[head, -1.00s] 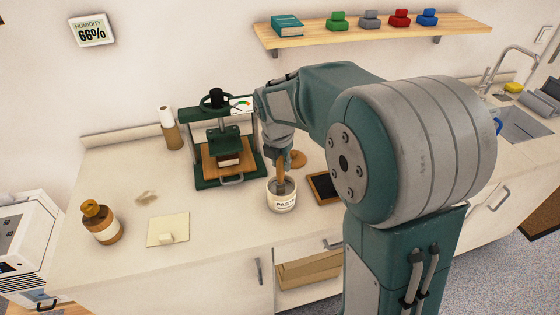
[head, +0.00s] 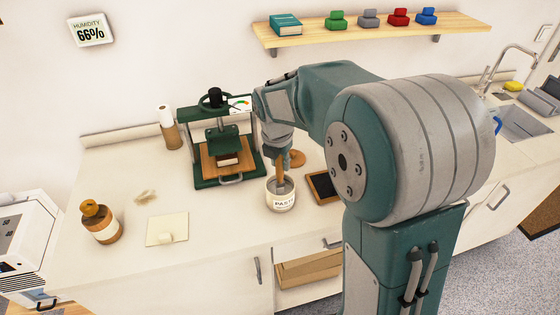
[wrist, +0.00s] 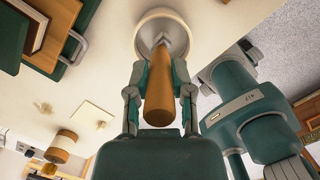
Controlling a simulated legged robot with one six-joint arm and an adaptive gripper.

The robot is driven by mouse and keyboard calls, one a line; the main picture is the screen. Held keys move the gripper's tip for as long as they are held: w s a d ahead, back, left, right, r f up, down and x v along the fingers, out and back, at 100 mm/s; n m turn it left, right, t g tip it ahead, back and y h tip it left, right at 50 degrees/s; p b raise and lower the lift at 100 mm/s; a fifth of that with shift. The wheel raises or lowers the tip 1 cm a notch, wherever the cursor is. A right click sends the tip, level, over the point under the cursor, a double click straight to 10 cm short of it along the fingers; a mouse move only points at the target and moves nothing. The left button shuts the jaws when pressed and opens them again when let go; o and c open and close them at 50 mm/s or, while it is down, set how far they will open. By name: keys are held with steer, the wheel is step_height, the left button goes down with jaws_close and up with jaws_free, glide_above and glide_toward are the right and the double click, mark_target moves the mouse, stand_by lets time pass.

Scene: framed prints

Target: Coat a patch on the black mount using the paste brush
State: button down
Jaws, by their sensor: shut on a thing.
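My gripper (head: 281,150) is shut on the wooden handle of the paste brush (wrist: 160,95). The brush points down, with its lower end inside the white pot labelled PASTE (head: 281,204); its bristles are hidden there. In the wrist view, the handle runs between my fingers to the round pot (wrist: 143,38). A dark flat panel with a brown edge, apparently the black mount (head: 322,186), lies on the counter just right of the pot. My arm stands close to its right side.
A green press (head: 200,180) stands left of the pot. A round brown object (head: 297,158) sits behind the pot.

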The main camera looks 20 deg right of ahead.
steer(key=shift+r, duration=3.45)
